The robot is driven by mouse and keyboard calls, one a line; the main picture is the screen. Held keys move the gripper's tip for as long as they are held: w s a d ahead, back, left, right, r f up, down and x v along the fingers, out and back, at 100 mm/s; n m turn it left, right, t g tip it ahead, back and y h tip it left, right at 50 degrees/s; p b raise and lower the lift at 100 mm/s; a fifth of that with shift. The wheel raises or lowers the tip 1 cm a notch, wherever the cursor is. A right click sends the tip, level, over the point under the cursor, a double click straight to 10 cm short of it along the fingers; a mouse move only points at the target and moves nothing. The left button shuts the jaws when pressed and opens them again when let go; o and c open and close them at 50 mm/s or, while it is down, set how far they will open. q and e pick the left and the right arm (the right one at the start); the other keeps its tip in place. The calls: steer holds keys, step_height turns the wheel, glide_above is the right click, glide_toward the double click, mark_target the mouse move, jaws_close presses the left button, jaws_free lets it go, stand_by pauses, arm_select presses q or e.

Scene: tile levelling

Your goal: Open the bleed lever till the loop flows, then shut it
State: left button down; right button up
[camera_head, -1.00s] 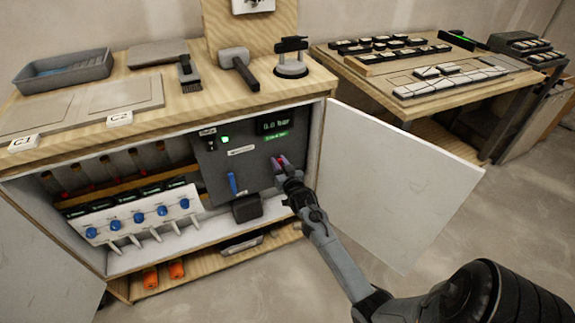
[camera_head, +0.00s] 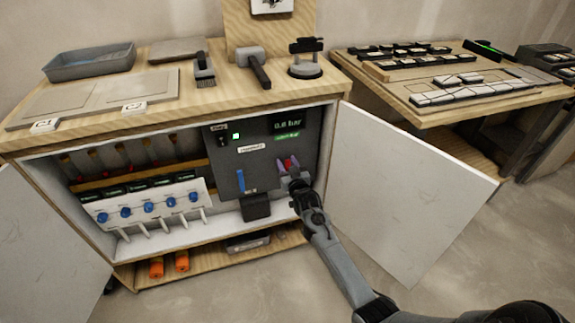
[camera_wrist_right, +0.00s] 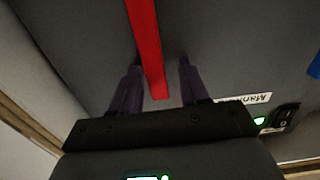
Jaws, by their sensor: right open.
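A red lever (camera_head: 289,162) sits on the dark grey manifold panel (camera_head: 223,163) inside the open cabinet. My right gripper (camera_head: 287,167) is at it, with purple fingers open. In the right wrist view the red lever (camera_wrist_right: 150,45) runs between the two spread fingers (camera_wrist_right: 158,78), with a gap on each side. A blue lever (camera_head: 240,180) hangs upright lower on the panel. The display (camera_head: 287,124) reads 0.0 bar, with a smaller green line below it. A green light (camera_head: 236,136) is lit beside a black switch (camera_head: 222,140). My left gripper is not in view.
The cabinet's open right door (camera_head: 405,195) stands beside my right arm. A white manifold with several blue knobs (camera_head: 148,207) is on the left inside. A black box (camera_head: 256,206) sits under the panel. A tray (camera_head: 90,63), brush and mallet lie on top.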

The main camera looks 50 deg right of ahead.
steer(key=shift+s+a+r, duration=0.1)
steer(key=shift+s, duration=0.05)
steer(key=p+v, duration=0.6)
steer(key=v, duration=0.4)
steer(key=shift+s, duration=0.2)
steer(key=shift+a, duration=0.1)
